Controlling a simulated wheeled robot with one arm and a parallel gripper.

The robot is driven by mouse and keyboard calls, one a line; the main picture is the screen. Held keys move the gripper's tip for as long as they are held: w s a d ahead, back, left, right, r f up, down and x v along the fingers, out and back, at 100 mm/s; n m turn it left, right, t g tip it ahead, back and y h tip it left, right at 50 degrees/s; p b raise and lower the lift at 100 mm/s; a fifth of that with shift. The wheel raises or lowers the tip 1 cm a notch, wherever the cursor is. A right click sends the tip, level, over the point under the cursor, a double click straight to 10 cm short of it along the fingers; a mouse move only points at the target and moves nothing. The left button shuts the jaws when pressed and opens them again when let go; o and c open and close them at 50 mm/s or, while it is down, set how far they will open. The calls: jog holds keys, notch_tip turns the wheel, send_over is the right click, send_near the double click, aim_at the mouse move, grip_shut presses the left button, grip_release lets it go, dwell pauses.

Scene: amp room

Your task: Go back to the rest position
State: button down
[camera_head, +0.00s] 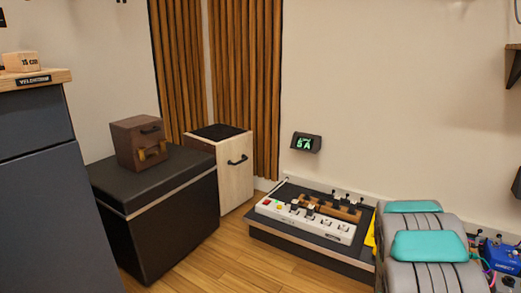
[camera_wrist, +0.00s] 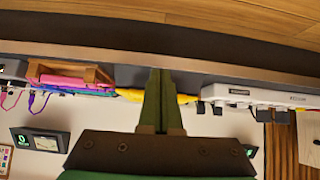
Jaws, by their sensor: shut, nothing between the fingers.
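My gripper (camera_wrist: 161,74) shows in the wrist view, where the scene appears upside down. Its two dark green fingers are together, with nothing held between them. A yellow item (camera_wrist: 186,98) lies behind the fingers and is partly hidden by them. I cannot tell the distance between it and the fingertips. I cannot make out the fingers in the head view.
A low dark platform (camera_head: 310,248) by the wall carries a white switch unit (camera_head: 308,222). A black box (camera_head: 150,235) bears a small brown case (camera_head: 138,143). A pale wooden box (camera_head: 236,170) stands behind. Wooden floor (camera_head: 215,262) lies open between.

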jog(key=s+a+r+n+g+y, duration=0.1)
jog(key=s+a+r+g+y, duration=0.15)
jog(key=s+a+r, duration=0.6)
jog(key=s+a+r+n+g+y, duration=0.1)
jog(key=s+a+r+n+g, duration=0.1)
jog(key=s+a+r, duration=0.6)
jog(key=s+a+r+n+g+y, duration=0.1)
jog(key=s+a+r+n+g, duration=0.15)
jog(key=s+a, duration=0.7)
jog(key=s+a+r+n+g+y, duration=0.15)
jog(key=s+a+r, duration=0.3)
jog(key=s, duration=0.95)
notch_tip(320, 180, up, 14)
jog(key=d+g+p, duration=0.1)
jog(key=p, duration=1.3)
jog(key=shift+r+m+h, duration=0.2)
jog(key=shift+m+h, duration=0.1)
jog(key=shift+h, duration=0.1)
